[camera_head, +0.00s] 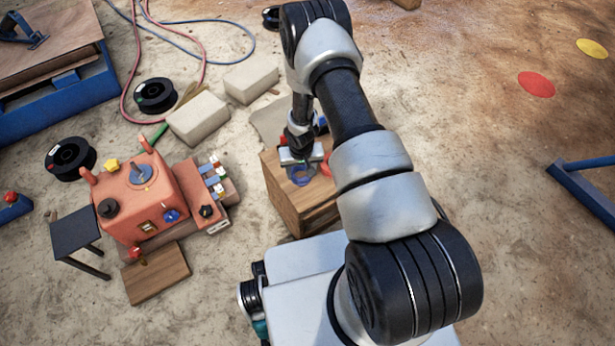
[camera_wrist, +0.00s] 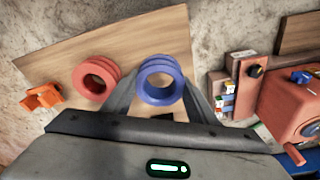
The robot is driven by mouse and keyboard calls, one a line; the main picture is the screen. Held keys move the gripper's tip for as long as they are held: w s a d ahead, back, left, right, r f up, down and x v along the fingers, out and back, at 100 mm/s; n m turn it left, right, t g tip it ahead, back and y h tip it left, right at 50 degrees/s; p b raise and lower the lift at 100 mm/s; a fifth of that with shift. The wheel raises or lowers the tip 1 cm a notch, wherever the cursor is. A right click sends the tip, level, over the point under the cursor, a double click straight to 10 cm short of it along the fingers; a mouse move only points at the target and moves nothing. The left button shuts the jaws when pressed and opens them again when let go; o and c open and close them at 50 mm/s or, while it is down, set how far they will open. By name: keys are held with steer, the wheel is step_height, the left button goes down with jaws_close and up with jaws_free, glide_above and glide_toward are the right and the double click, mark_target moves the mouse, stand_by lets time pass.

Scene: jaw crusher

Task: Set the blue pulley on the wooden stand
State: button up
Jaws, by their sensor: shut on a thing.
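The blue pulley (camera_wrist: 160,61) is a grooved ring with an open centre. My gripper (camera_wrist: 160,84) is shut on it, with one finger on each side. In the head view the blue pulley (camera_head: 300,180) is at the top of a wooden, box-shaped stand (camera_head: 292,207), under my gripper (camera_head: 301,163). The stand's pale wooden top (camera_wrist: 62,62) lies below the pulley in the wrist view. I cannot tell whether the pulley touches it. A red pulley (camera_wrist: 80,82) stands on the same top, left of the blue one and apart from it. My arm hides the stand's right side in the head view.
An orange piece (camera_wrist: 42,98) lies at the top's left in the wrist view. The orange machine (camera_head: 158,198) stands left of the wooden stand, with a small wooden board (camera_head: 157,273) before it. Pale blocks (camera_head: 198,119) lie behind. Hoses (camera_head: 207,50) cross the floor.

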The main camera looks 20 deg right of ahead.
mark_target(301, 180)
steer(key=shift+f+b, duration=0.6)
steer(key=shift+f, duration=1.95)
steer(key=shift+f, duration=0.1)
steer(key=shift+f+b, duration=0.15)
steer(key=shift+b, duration=0.15)
steer(key=o, duration=1.4)
steer(key=shift+c, duration=0.2)
